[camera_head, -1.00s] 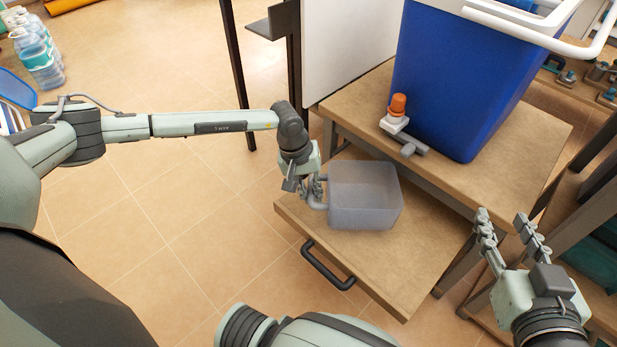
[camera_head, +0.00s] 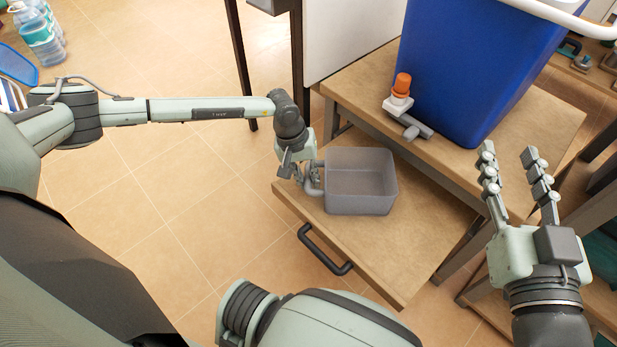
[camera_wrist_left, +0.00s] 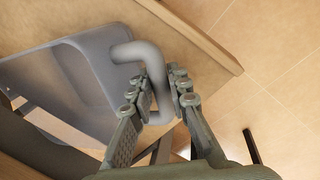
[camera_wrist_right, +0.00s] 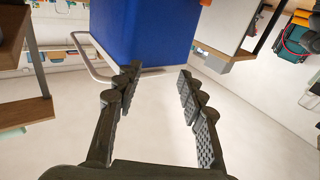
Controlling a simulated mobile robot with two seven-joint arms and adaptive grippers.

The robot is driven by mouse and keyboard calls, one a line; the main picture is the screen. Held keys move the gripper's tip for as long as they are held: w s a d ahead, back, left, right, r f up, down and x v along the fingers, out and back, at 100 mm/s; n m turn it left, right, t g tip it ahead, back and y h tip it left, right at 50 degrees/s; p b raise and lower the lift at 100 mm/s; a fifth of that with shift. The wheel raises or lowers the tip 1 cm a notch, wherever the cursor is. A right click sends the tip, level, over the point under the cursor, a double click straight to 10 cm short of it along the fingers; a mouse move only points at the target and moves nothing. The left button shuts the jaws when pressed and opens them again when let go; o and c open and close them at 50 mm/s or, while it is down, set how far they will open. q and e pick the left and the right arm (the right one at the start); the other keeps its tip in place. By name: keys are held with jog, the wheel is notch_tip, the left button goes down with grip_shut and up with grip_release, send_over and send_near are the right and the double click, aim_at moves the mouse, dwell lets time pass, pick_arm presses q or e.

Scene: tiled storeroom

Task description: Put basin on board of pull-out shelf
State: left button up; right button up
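The grey, see-through basin (camera_head: 360,190) is upright over the wooden board of the pull-out shelf (camera_head: 400,262), near its left side. I cannot tell for sure whether its bottom touches the board. My left gripper (camera_head: 309,180) is at the basin's left side, with its fingers around the grey handle. In the left wrist view the handle (camera_wrist_left: 146,58) runs between the two fingers (camera_wrist_left: 160,98), which are close on it. My right gripper (camera_head: 510,160) is open and empty, to the right of the shelf; its spread fingers also show in the right wrist view (camera_wrist_right: 158,85).
A blue bin (camera_head: 470,70) with a white handle stands on the upper table top (camera_head: 375,65), beside an orange-capped valve (camera_head: 402,85). The shelf has a black pull handle (camera_head: 322,250) in front. The board's right part is bare. Water bottles (camera_head: 38,35) stand far left.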

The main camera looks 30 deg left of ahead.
pick_arm(q)
jog(key=o, duration=0.3)
jog(key=shift+r, duration=0.1)
jog(key=shift+r, duration=0.3)
jog(key=p+v, duration=0.1)
jog(key=v, duration=1)
jog(key=shift+r, duration=0.15)
pick_arm(e)
jog(key=d+f+g+h, duration=0.2)
jog(key=d+f+g, duration=0.1)
jog(key=f, duration=0.3)
jog(key=shift+f, duration=0.15)
